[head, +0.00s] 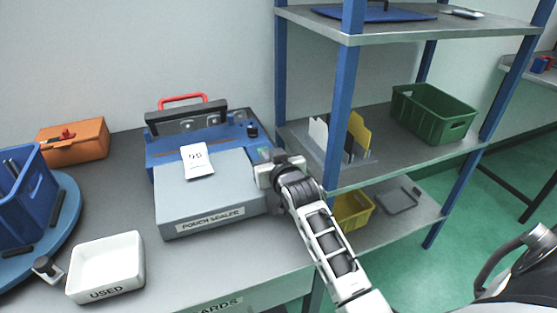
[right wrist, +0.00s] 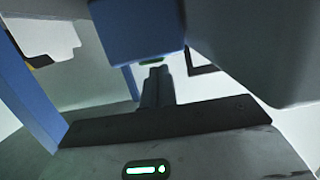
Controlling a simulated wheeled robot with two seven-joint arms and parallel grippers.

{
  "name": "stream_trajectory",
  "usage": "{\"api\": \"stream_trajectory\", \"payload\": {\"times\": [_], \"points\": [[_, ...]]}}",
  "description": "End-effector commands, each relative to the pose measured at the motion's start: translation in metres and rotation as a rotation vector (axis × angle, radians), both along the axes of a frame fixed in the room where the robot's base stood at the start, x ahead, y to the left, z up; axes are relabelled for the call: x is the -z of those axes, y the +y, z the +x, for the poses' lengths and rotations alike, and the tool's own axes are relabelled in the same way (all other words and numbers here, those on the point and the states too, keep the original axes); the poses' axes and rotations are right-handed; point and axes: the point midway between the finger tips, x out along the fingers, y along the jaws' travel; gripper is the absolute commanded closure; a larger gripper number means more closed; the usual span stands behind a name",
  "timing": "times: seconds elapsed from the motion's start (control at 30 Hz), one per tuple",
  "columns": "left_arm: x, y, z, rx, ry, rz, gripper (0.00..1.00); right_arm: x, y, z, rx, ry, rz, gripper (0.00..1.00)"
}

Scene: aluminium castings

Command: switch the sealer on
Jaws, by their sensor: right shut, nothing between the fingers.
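The pouch sealer (head: 215,205) stands on the grey bench, with a grey front labelled POUCH SEALER, a blue rear body and a red handle. A black knob (head: 252,131) sits at its rear right. My right gripper (head: 264,168) is at the sealer's right side, shut and empty. In the right wrist view its closed fingertips (right wrist: 155,72) point at a blue block (right wrist: 137,30), just below a small green strip (right wrist: 151,61) on its lower edge. I cannot tell whether they touch, or the switch's position. My left gripper is not in view.
A blue-framed shelf (head: 342,110) stands close to the right of the sealer, holding a green crate (head: 433,113) and a yellow bin (head: 352,210). A white USED tray (head: 107,265), an orange box (head: 75,141) and a blue bin (head: 25,200) are to the left.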

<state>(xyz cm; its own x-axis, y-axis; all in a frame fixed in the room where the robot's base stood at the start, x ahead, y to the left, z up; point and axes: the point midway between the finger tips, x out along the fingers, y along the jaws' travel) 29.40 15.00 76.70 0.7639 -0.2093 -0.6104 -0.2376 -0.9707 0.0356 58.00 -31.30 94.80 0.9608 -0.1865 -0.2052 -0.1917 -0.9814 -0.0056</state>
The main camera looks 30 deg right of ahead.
Motion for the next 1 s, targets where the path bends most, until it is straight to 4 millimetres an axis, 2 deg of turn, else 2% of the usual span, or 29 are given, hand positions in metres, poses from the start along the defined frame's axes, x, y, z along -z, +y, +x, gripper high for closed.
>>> {"api": "stream_trajectory", "payload": {"times": [0.03, 0.13, 0.2, 0.4, 0.6, 0.8, 1.0], "points": [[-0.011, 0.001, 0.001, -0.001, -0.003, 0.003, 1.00, -0.011, 0.000, -0.001, 0.000, -0.001, 0.000, 1.00], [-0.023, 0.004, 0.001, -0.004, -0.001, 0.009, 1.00, -0.028, 0.002, -0.003, -0.002, -0.004, 0.000, 1.00], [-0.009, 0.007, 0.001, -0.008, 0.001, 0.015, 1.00, -0.039, 0.006, -0.004, -0.009, -0.011, -0.001, 1.00], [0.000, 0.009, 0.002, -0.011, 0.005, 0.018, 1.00, -0.039, 0.015, -0.052, -0.010, -0.004, 0.000, 1.00], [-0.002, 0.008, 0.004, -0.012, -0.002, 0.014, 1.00, -0.043, 0.021, -0.087, -0.010, -0.005, 0.000, 1.00], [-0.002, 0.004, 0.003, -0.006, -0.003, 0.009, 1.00, -0.045, 0.024, -0.101, -0.010, -0.005, 0.000, 1.00], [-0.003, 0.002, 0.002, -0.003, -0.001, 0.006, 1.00, -0.046, 0.024, -0.102, -0.009, -0.006, 0.000, 1.00]]}}
